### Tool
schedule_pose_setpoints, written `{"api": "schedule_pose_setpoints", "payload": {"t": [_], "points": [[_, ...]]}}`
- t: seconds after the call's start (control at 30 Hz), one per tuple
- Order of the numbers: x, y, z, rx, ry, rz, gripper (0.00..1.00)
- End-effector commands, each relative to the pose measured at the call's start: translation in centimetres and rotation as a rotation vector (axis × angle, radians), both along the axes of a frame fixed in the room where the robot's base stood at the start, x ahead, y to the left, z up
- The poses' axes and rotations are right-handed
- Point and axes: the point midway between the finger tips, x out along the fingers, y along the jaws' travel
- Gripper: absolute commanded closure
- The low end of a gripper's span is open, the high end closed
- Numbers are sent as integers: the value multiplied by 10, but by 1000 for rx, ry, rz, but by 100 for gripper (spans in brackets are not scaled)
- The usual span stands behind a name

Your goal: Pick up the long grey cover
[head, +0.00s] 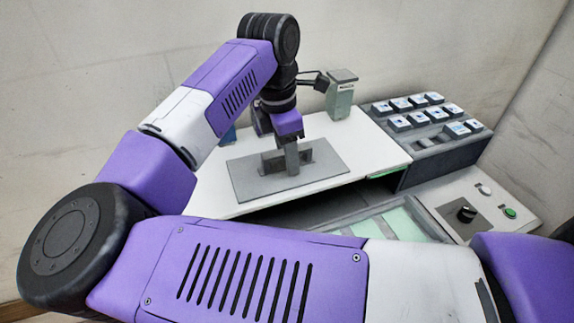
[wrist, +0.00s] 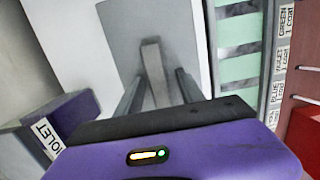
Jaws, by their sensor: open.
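The long grey cover (head: 240,183) is a flat plate lying on the white worktop, with a raised grey handle on its middle. In the wrist view the cover (wrist: 120,42) lies below my gripper, and its handle (wrist: 153,60) runs as a narrow bar between my fingers. My gripper (head: 291,163) points down over the middle of the cover. In the wrist view its two dark fingers are apart, one on each side of the handle. Whether either finger touches the handle I cannot tell. My gripper's body hides part of the handle's near end.
A pale green post (head: 340,98) stands behind the cover. A grey rack (head: 424,147) of small labelled blocks is at right, above a panel with a black knob (head: 466,213) and green button (head: 510,212). Pale green slats (head: 405,224) show in front. A violet-labelled block (wrist: 72,118) is at lower left.

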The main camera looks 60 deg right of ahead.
Motion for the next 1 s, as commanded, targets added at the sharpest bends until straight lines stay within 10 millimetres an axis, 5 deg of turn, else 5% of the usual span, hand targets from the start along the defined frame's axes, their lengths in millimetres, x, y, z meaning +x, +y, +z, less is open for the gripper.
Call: {"api": "schedule_pose_setpoints", "payload": {"t": [0.4, 0.63, 1.0], "points": [[0, 0, -1, 0, 0, 0, 55], [0, 0, -1, 0, 0, 0, 98], [0, 0, -1, 0, 0, 0, 100]]}}
